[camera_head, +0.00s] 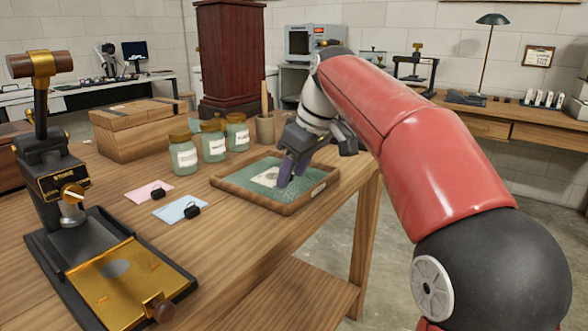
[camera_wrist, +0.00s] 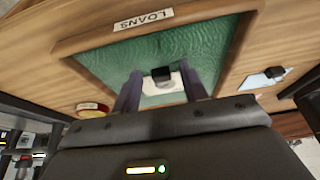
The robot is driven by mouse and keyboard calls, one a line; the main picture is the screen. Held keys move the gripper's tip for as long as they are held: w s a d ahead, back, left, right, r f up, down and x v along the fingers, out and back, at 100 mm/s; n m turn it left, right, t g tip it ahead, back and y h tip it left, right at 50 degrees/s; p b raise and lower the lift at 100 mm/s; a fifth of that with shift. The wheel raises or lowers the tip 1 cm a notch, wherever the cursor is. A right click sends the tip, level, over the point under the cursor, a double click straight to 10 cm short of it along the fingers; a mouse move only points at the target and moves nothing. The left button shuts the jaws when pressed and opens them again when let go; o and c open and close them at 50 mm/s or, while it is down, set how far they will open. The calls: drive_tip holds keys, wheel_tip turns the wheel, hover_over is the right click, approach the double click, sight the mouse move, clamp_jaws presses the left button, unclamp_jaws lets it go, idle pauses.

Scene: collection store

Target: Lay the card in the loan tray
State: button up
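The loan tray (camera_head: 228,187) is a wooden tray with a green lining, near the table's right edge; in the wrist view its rim carries a LOANS label (camera_wrist: 143,19). A pale card (camera_head: 265,177) appears to lie flat on the lining. The wrist view shows the card (camera_wrist: 160,88) partly, with a black clip (camera_wrist: 161,73) on it. My gripper (camera_head: 288,174) reaches down into the tray over the card. Its two fingers (camera_wrist: 160,82) stand apart on either side of the clip, with gaps showing. The lower part of the card is hidden behind my gripper.
A pink card (camera_head: 148,191) and a blue card (camera_head: 181,209), each with a black clip, lie left of the tray. Several labelled jars (camera_head: 213,141) and a pot (camera_head: 265,131) stand behind it. A wooden box (camera_head: 138,130) and a black-and-gold press (camera_head: 120,285) stand further left.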

drive_tip(key=shift+r, duration=0.35)
drive_tip(key=shift+p+v, duration=1.35)
drive_tip(key=shift+v, duration=4.5)
drive_tip(key=s+d+f+m+t+h, duration=0.1)
drive_tip(key=s+d+f+m, duration=0.2)
drive_tip(key=s+f, duration=0.5)
drive_tip(key=s+d+f+m+t+h, duration=0.1)
drive_tip(key=s+f+m, duration=0.3)
drive_tip(key=s+f, duration=0.4)
drive_tip(key=s+d+f+m+h, duration=0.1)
drive_tip(key=s+d+f+m, duration=0.2)
drive_tip(key=s+f, duration=0.5)
wheel_tip(320, 180, down, 3)
drive_tip(key=shift+d+r+t+h, duration=0.2)
drive_tip(key=shift+d+t+h, duration=0.15)
drive_tip(key=shift+d, duration=0.5)
